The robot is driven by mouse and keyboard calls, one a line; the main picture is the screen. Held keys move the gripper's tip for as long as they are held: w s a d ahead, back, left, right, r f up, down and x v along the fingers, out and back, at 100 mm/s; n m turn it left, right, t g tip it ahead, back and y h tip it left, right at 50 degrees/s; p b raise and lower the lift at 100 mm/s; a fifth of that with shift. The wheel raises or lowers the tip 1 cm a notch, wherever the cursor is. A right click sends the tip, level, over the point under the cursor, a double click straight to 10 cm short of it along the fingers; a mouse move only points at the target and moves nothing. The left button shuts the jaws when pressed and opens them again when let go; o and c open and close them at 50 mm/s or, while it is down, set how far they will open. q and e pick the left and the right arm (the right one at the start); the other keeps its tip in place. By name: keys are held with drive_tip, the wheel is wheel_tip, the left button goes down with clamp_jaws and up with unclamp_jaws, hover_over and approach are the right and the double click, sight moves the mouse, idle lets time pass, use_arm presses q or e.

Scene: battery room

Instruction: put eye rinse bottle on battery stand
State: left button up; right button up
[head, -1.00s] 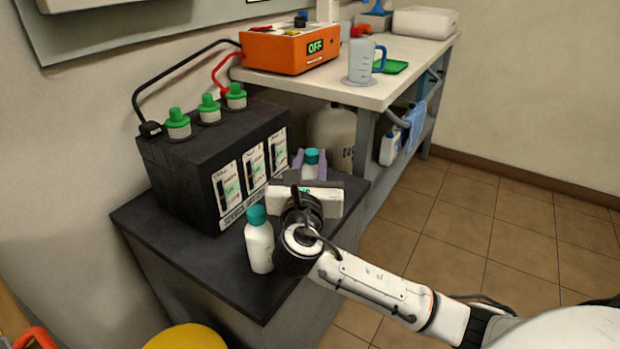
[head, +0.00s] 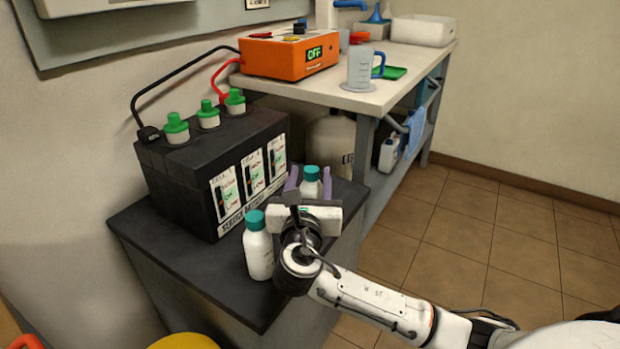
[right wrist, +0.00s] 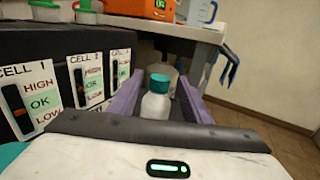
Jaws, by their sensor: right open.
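A white eye rinse bottle with a teal cap (head: 311,185) is upright between the spread purple fingers of my right gripper (head: 310,181), near the right edge of the dark battery stand (head: 195,262). In the right wrist view the bottle (right wrist: 156,105) shows gaps to both fingers. Its base is hidden behind the gripper body, so its contact with the stand top cannot be seen. A second, similar white bottle (head: 258,252) stands upright on the stand's front part, just left of my right wrist. My left gripper is not in view.
The black service battery (head: 200,165) with green caps fills the back left of the stand. A bench (head: 385,88) behind holds an orange charger (head: 290,52) and a measuring jug (head: 360,68). Tiled floor (head: 480,230) is clear at right.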

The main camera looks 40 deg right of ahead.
drive_tip(key=shift+s+a+r, duration=0.15)
drive_tip(key=shift+s+a, duration=0.1)
use_arm(q)
drive_tip(key=p, duration=0.1)
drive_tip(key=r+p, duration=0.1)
drive_tip(key=p, duration=0.1)
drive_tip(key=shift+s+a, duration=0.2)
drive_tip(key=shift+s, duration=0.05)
use_arm(e)
drive_tip(key=v, duration=1.1)
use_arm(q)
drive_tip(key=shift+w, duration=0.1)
use_arm(e)
drive_tip(key=shift+s+a, duration=0.1)
drive_tip(key=shift+s, duration=0.05)
